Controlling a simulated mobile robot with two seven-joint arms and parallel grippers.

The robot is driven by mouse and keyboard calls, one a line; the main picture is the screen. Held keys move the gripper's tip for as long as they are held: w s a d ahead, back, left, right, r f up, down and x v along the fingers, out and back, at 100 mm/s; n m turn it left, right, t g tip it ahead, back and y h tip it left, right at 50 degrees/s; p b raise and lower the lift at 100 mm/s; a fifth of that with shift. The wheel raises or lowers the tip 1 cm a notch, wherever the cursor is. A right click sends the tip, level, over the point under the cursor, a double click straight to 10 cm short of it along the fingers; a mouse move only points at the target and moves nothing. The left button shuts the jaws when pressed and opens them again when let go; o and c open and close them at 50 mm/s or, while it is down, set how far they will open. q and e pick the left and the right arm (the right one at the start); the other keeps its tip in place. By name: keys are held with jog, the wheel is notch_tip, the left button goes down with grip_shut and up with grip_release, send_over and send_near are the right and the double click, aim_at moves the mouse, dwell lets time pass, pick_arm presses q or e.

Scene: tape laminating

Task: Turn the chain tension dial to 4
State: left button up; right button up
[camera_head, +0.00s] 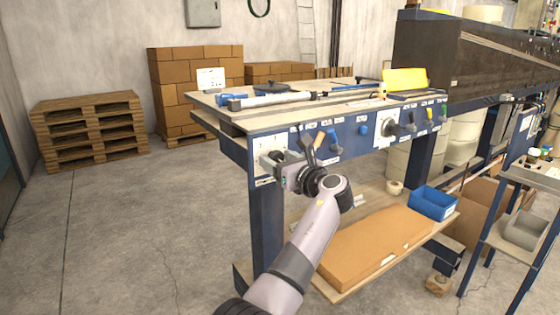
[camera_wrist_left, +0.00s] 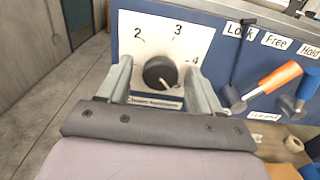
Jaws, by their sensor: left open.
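The chain tension dial (camera_wrist_left: 160,72) is a round black knob on a white plate (camera_wrist_left: 190,42) with the numbers 2, 3 and 4 along its upper arc. A pale mark on the knob appears to point to the lower right, below the 4. My left gripper (camera_wrist_left: 158,78) is open, with one finger on each side of the knob; I cannot tell whether they touch it. In the head view my left gripper (camera_head: 272,165) is at the left end of the blue panel, in front of the white plate (camera_head: 268,142), and hides the knob. My right gripper is not in view.
Right of the dial, the blue panel (camera_head: 350,135) carries an orange-handled lever (camera_wrist_left: 275,80), blue levers and another dial (camera_head: 392,128). A lower shelf holds a flat cardboard box (camera_head: 375,240) and a blue bin (camera_head: 433,202). Floor at the left is clear up to the pallets (camera_head: 90,130).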

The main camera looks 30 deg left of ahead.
pick_arm(q)
jog(key=c, duration=1.1)
jog(key=shift+o, duration=0.2)
jog(key=shift+n, duration=1.4)
jog(key=n+b, duration=0.1)
jog(key=n, duration=0.1)
jog(key=shift+f+n, duration=0.1)
jog(key=shift+n, duration=0.3)
jog(key=n+b, duration=0.1)
jog(key=n, duration=0.1)
jog(key=shift+n, duration=0.3)
jog(key=n+b, duration=0.1)
jog(key=n, duration=0.1)
jog(key=shift+n, duration=0.6)
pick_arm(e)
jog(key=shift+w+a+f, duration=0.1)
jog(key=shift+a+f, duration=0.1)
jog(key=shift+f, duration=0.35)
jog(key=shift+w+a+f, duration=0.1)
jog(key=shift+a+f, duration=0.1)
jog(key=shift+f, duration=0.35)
pick_arm(q)
jog(key=shift+n, duration=0.3)
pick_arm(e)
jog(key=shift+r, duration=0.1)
